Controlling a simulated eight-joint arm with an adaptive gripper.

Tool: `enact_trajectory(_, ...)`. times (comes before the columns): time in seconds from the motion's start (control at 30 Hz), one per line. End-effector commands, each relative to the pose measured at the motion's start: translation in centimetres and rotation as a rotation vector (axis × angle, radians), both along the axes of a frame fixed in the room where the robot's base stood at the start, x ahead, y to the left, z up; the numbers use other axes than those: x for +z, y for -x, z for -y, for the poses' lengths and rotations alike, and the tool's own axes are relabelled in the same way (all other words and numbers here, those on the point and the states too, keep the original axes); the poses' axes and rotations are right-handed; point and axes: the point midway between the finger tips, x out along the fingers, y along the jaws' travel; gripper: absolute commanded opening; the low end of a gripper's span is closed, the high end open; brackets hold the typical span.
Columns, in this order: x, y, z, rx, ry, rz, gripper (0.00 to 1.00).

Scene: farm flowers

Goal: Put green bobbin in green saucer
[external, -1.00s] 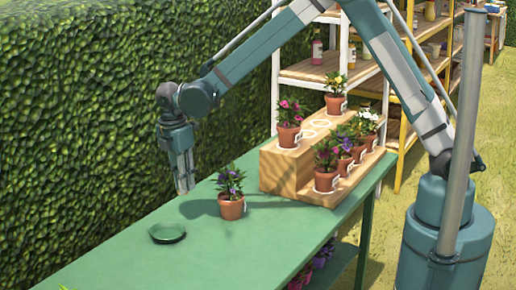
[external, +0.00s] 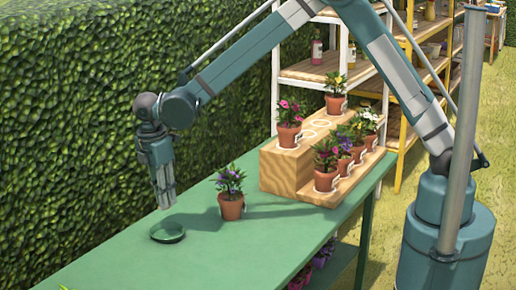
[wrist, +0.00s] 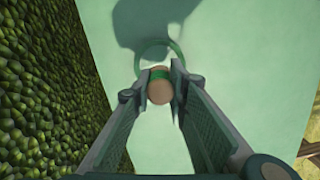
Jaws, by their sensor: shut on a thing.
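My gripper (external: 167,203) is above the green table, just up and left of the green saucer in the external view. In the wrist view my gripper (wrist: 160,78) is shut on the green bobbin (wrist: 160,88), which shows a round tan end and a green band between the fingers. The bobbin cannot be made out in the external view. The green saucer (external: 168,240) lies flat on the table. Its rim also shows in the wrist view (wrist: 178,51), just beyond the bobbin and partly hidden by the fingers. The bobbin appears held above the table, short of the saucer's middle.
A potted purple flower (external: 231,205) stands on the table right of the saucer. A wooden stepped stand (external: 284,172) with several potted flowers is farther back right. A hedge (external: 70,120) runs along the left table edge. The near part of the green table (external: 210,262) is clear.

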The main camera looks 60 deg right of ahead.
Motion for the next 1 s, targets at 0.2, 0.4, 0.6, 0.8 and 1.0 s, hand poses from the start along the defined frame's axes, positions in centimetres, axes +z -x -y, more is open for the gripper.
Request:
enact_trajectory(0.2,-1.8,-0.1,0.0,0.000,0.000,0.000,0.07)
enact_trajectory(0.4,-4.6,-0.1,0.0,0.000,0.000,0.000,0.07)
enact_trajectory(0.6,-6.1,0.0,0.0,0.000,0.000,0.000,0.07)
enact_trajectory(0.8,-6.2,0.0,0.0,0.000,0.000,0.000,0.07)
enact_trajectory(1.0,-6.5,0.0,0.0,0.000,0.000,0.000,0.07)
